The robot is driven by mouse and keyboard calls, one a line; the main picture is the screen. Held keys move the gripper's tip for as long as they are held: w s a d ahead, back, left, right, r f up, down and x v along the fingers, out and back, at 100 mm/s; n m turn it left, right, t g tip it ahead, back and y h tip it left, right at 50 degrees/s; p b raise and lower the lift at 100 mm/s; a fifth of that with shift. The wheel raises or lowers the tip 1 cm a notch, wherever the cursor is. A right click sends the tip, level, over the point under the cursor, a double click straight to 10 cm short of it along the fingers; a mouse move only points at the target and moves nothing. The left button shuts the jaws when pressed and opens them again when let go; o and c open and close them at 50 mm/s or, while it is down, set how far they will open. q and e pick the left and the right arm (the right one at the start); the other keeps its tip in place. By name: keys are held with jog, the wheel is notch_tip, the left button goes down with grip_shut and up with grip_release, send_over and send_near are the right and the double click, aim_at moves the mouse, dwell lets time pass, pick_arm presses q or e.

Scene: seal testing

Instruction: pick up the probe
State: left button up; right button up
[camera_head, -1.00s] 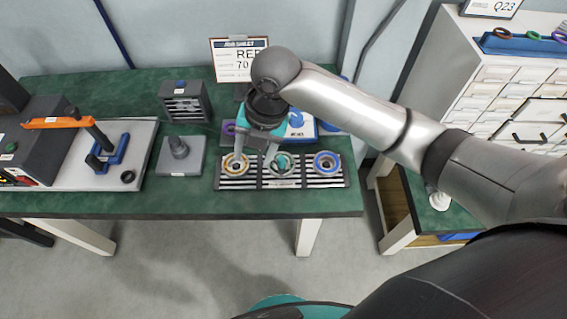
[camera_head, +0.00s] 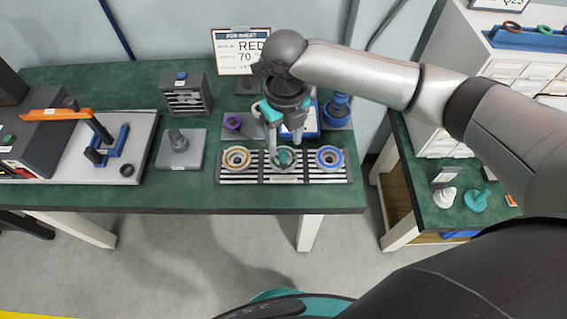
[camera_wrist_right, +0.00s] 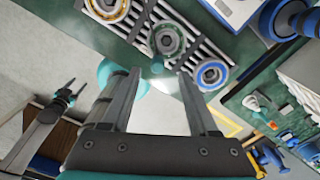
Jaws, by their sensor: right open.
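My right gripper (camera_head: 286,158) is open and points down over the middle of the slatted rack (camera_head: 219,172). It also shows in the wrist view (camera_wrist_right: 159,74), with its fingers apart. A small teal piece (camera_head: 284,156) shows between the fingers at the rack's middle ring; a small dark teal tip (camera_wrist_right: 157,67) shows between the fingertips in the wrist view. It may be the probe, but I cannot tell for certain. No finger visibly grips it. The fingers partly hide the middle ring (camera_wrist_right: 167,38).
An orange ring (camera_head: 237,157) and a blue ring (camera_head: 329,158) flank the middle. Behind stand a blue-handled tool (camera_head: 338,106), a purple ring (camera_head: 232,121) and a job sheet (camera_head: 240,52). A grey stand (camera_head: 179,143) is left. Green table front is clear.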

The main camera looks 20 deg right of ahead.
aim_at(284, 154)
jog(key=f, duration=0.3)
jog(key=f+b, duration=0.1)
jog(key=f, duration=0.2)
jog(key=shift+s+a+f, duration=0.15)
jog(key=shift+s+f, duration=0.05)
jog(key=shift+f, duration=0.05)
grip_shut()
jog(key=shift+r, duration=0.1)
dwell(0.3)
